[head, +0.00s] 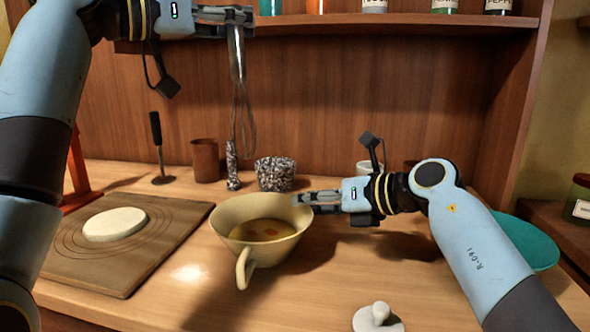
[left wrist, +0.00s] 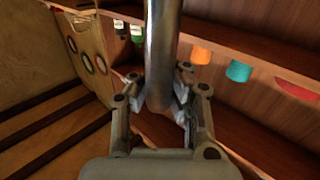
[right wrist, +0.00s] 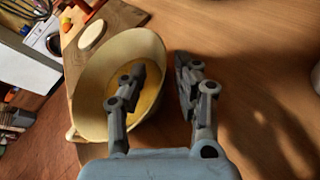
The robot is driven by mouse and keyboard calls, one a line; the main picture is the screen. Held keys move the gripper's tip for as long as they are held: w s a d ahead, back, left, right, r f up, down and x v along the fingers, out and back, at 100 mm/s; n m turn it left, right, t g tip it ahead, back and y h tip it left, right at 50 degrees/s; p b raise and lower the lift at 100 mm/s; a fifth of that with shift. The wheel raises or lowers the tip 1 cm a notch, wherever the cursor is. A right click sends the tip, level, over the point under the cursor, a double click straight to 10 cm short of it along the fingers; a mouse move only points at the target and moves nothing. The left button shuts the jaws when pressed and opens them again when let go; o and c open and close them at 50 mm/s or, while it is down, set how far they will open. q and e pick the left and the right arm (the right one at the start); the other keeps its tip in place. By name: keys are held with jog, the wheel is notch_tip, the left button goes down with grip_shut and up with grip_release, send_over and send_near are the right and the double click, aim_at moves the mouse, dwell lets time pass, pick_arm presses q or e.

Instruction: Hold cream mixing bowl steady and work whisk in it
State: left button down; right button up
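The cream mixing bowl (head: 224,218) stands on the counter, with yellowish contents and a handle toward the front. My right gripper (head: 300,198) is at its right rim. In the right wrist view the right gripper (right wrist: 160,80) has its fingers apart, one over the inside of the bowl (right wrist: 88,65), the other outside; contact with the wall is not clear. My left gripper (head: 238,14) is high up, shut on the handle of the whisk (head: 237,60). The whisk hangs wires down, above and behind the bowl. The left wrist view shows the metal handle (left wrist: 161,50) between the left fingers (left wrist: 163,105).
A wooden board (head: 150,262) with a pale round disc (head: 114,224) lies left. A speckled mortar (head: 276,175), a brown cup (head: 205,160) and a masher-like tool (head: 157,145) stand behind. A teal plate (head: 535,243) is right, a white knobbed lid (head: 378,318) in front.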

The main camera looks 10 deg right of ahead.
jog(key=x, duration=0.5)
grip_shut()
dwell(0.3)
jog(key=shift+s, duration=0.1)
pick_arm(q)
jog(key=s+d+f, duration=0.1)
jog(key=d+f, duration=0.2)
jog(key=f, duration=1.2)
jog(key=shift+s+f, duration=0.15)
jog(key=shift+s, duration=0.15)
